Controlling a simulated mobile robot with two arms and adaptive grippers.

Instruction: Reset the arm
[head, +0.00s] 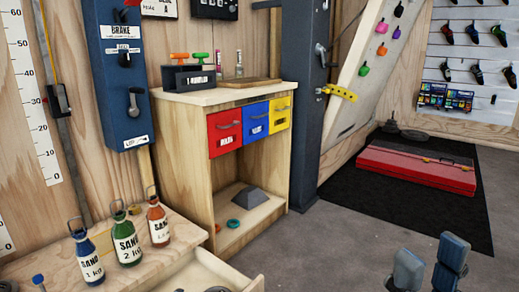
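My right gripper (431,252) shows at the bottom right of the head view. Its two grey-blue fingers stand apart with floor visible between them, and nothing is held. It is above the grey floor, clear of the furniture. My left gripper is not in the head view. The task names no object.
A wooden cabinet (202,187) with red, blue and yellow drawers stands left of centre. Sand bottles, blue (88,258), green (126,240) and orange (158,224), stand on a bench above an open drawer (200,272). A red case (417,170) lies on a black mat (350,201).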

